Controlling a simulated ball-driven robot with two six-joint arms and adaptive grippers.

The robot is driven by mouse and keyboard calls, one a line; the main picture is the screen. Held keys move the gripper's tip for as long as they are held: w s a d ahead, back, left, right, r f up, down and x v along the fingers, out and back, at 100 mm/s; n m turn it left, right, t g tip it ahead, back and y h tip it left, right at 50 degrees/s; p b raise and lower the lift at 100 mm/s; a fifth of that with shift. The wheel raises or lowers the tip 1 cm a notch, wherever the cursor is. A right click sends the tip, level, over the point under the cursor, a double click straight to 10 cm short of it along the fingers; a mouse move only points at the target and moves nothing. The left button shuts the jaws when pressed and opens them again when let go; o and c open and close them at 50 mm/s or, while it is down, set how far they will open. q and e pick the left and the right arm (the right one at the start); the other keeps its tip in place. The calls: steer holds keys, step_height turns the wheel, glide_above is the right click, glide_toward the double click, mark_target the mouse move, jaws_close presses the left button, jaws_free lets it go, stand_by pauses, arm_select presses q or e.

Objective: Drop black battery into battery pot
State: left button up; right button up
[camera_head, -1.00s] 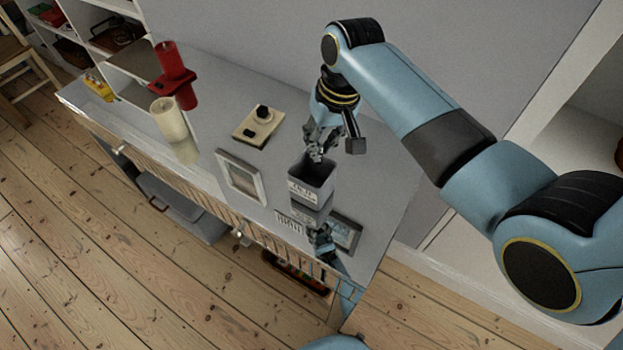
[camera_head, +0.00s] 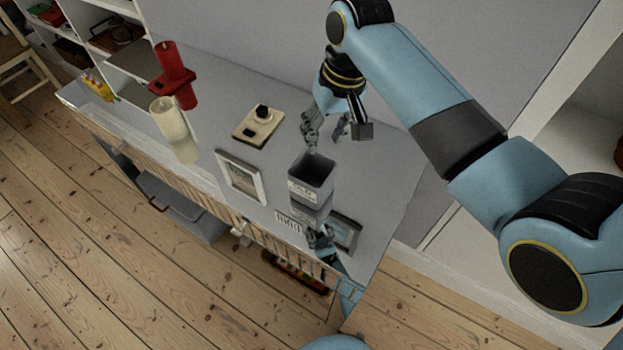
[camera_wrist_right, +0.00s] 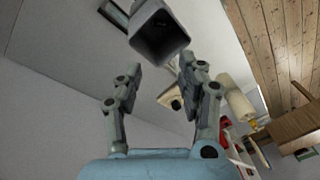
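The battery pot (camera_head: 304,194), a dark grey square open-topped container with a pale label, stands on the grey cabinet top. My right gripper (camera_head: 327,136) is just above and behind the pot, with its fingers spread and nothing visible between them. In the right wrist view the gripper (camera_wrist_right: 157,85) is open, and the pot (camera_wrist_right: 152,16) lies beyond its fingertips with its dark opening showing. I cannot see the black battery in any view; the inside of the pot is too dark to tell what it holds. My left gripper (camera_head: 320,240) is at the pot's near side, small and unclear.
A framed picture (camera_head: 241,177) lies left of the pot, and another dark frame (camera_head: 345,232) lies at its right. A beige switch plate (camera_head: 258,127), a cream candle (camera_head: 175,130) and a red candle holder (camera_head: 176,78) stand farther left. The wall is behind.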

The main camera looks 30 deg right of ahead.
step_height(320, 180, up, 9)
steer(key=s+d, duration=0.1)
steer(key=shift+s+f, duration=0.15)
steer(key=shift+f, duration=0.05)
stand_by(0.4)
